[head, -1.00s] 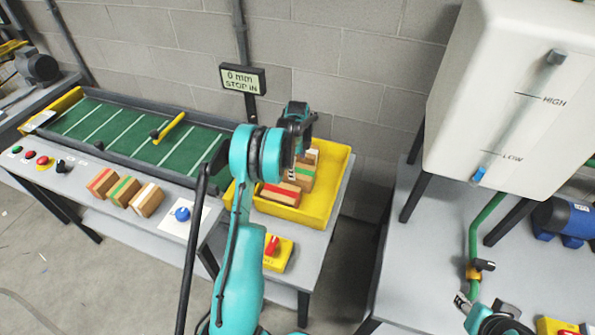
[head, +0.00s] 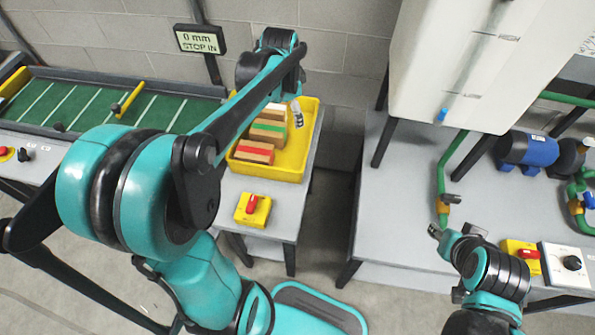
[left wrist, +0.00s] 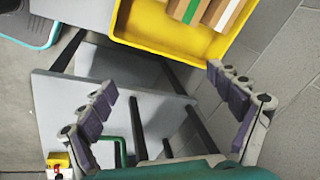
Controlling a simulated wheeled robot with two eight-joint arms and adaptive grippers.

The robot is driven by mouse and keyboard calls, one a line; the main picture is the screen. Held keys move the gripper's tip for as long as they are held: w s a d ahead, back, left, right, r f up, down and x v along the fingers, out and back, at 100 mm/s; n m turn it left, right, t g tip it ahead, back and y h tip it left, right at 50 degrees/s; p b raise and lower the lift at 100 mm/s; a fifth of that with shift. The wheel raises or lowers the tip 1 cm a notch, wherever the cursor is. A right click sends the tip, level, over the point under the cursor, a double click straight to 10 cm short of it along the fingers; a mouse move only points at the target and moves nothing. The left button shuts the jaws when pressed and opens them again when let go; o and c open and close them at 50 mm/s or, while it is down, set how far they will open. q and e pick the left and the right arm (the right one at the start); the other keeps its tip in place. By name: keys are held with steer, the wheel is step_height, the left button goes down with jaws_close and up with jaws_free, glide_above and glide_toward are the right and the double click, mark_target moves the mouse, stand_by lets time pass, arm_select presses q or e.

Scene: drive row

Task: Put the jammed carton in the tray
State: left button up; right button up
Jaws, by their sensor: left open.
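The yellow tray (head: 294,168) stands on a grey table and also shows at the top of the left wrist view (left wrist: 190,42). In it lie three cartons: one with a white stripe (head: 272,116), one with a green stripe (head: 268,134) and one with a red stripe (head: 253,152). I cannot tell which was the jammed one. No carton shows on the visible part of the green belt (head: 75,105). My left gripper (head: 298,112) is beside the cartons, over the tray's right side. Its fingers are apart and empty in the left wrist view (left wrist: 163,84). My right gripper (head: 437,232) is low at the right, its jaws unclear.
A yellow stop bar (head: 129,97) lies over the belt, below a sign (head: 200,39) reading "0 mm STOP IN". A yellow box with a red switch (head: 253,210) is in front of the tray. A white tank (head: 470,65) and blue motor (head: 525,149) stand right.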

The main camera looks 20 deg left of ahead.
arm_select(q)
steer(key=s+d+n+t, duration=0.2)
steer(key=s+d+n, duration=0.2)
steer(key=s, duration=0.5)
steer(key=s+d+f+n+t, duration=0.1)
steer(key=s+d+n, duration=0.3)
steer(key=s+d, duration=0.3)
steer(key=shift+s+t+h, duration=0.4)
steer(key=shift+s, duration=0.85)
steer(key=shift+f, duration=0.2)
steer(key=shift+f, duration=0.1)
